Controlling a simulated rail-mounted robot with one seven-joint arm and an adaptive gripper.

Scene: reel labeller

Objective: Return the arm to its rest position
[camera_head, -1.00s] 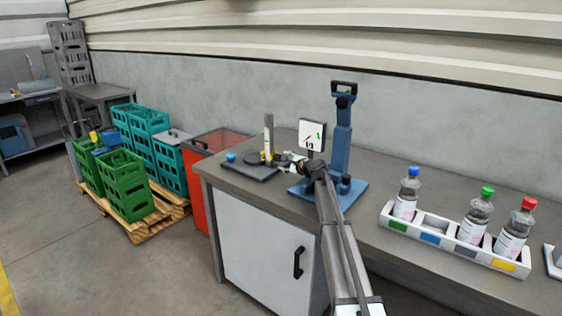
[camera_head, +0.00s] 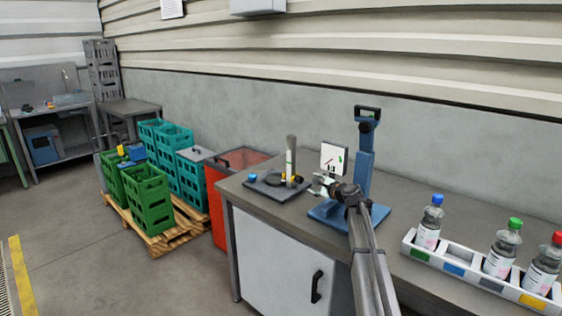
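My arm reaches over the bench from the lower right in the head view. My gripper (camera_head: 318,185) is at the arm's end, just right of a dark flat base (camera_head: 262,189) with an upright grey post. It is small here, and I cannot tell whether its fingers are open or shut, or whether it touches anything. A blue stand (camera_head: 364,160) with a black top handle rises right behind the gripper. A white panel (camera_head: 334,158) with red and green marks stands behind the gripper.
A white tray (camera_head: 408,247) with bottles capped blue, green and red lies at the bench's right. A red bin (camera_head: 218,212) stands left of the bench (camera_head: 232,200). Green crates (camera_head: 150,205) sit on a wooden pallet (camera_head: 150,242). The floor at left is clear.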

